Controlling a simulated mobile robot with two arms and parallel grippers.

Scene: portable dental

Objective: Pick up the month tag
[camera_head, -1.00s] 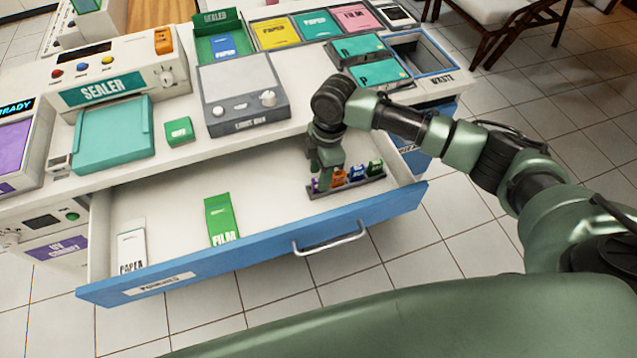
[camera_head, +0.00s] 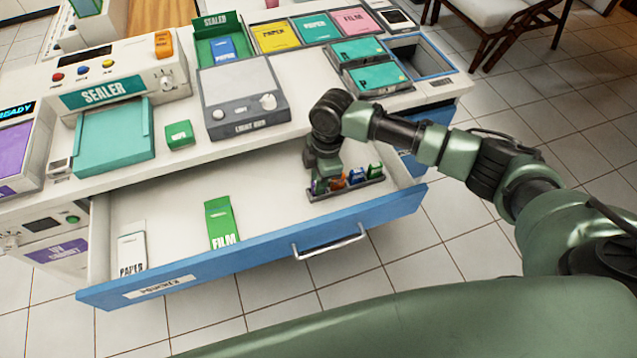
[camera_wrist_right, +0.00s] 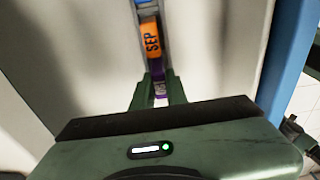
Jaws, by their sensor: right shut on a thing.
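The month tags stand in a narrow dark rack (camera_head: 347,190) at the right end of the open drawer. An orange tag (camera_head: 338,182), a blue tag (camera_head: 357,175) and a green tag (camera_head: 375,170) show in the head view. In the right wrist view the orange tag (camera_wrist_right: 151,40) reads SEP. My right gripper (camera_head: 319,182) points down at the rack's left end. In the right wrist view its fingers (camera_wrist_right: 158,97) are shut on a purple tag (camera_wrist_right: 157,86), which is still at the rack; its lettering is too small to read. My left gripper is out of view.
The open drawer (camera_head: 270,262) also holds a green FILM pouch (camera_head: 220,220) and a white PAPER pouch (camera_head: 131,255). On the counter above stand a light box (camera_head: 242,95), a sealer (camera_head: 105,78) and a small green block (camera_head: 179,134). The drawer floor between pouches and rack is clear.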

